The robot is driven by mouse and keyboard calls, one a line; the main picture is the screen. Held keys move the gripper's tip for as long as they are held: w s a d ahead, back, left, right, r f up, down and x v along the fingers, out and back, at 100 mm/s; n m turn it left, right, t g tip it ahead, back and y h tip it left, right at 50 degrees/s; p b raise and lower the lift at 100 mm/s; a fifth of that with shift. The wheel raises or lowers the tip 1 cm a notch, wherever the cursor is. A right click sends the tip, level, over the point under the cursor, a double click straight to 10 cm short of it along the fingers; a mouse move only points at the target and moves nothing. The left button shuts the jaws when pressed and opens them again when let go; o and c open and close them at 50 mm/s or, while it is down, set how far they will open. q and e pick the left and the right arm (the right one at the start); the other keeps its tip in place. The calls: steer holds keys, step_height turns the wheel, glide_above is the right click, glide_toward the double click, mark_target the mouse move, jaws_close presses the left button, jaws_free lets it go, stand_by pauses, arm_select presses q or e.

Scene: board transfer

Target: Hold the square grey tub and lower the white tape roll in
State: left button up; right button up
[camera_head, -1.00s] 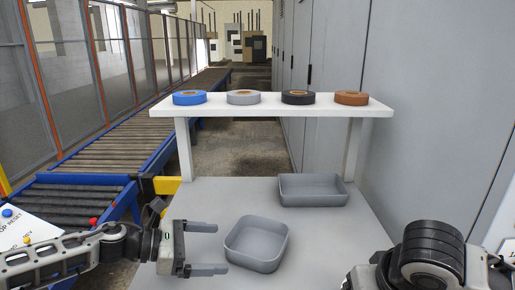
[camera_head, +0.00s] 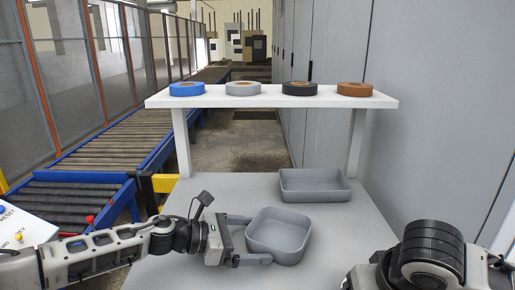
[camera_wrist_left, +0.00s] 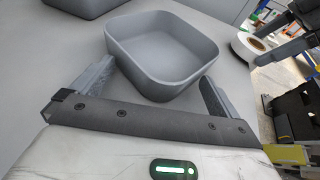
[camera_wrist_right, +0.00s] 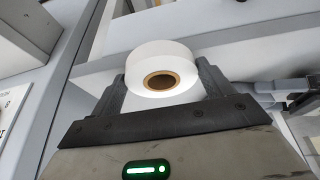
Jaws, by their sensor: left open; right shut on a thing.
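The square grey tub (camera_head: 278,236) stands on the grey table. It also shows in the left wrist view (camera_wrist_left: 160,52). My left gripper (camera_head: 262,238) is open at the tub's left side, with a finger at either side of its near part in the left wrist view (camera_wrist_left: 150,85). I cannot tell whether the fingers touch it. My right gripper (camera_wrist_right: 163,85) is shut on the white tape roll (camera_wrist_right: 165,62), which has a brown core. The roll also shows at the right edge of the left wrist view (camera_wrist_left: 252,46). The right gripper's fingers are out of the head view.
A rectangular grey tub (camera_head: 314,188) stands farther back on the table (camera_head: 215,188). A white raised shelf (camera_head: 270,101) behind holds blue (camera_head: 187,89), grey (camera_head: 243,88), black (camera_head: 300,88) and brown (camera_head: 354,89) rolls. A roller conveyor (camera_head: 110,140) runs on the left; grey cabinets (camera_head: 430,100) stand on the right.

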arm_select(q)
steer(key=shift+w+d, duration=0.1)
steer(key=shift+d, duration=0.2)
jaws_close()
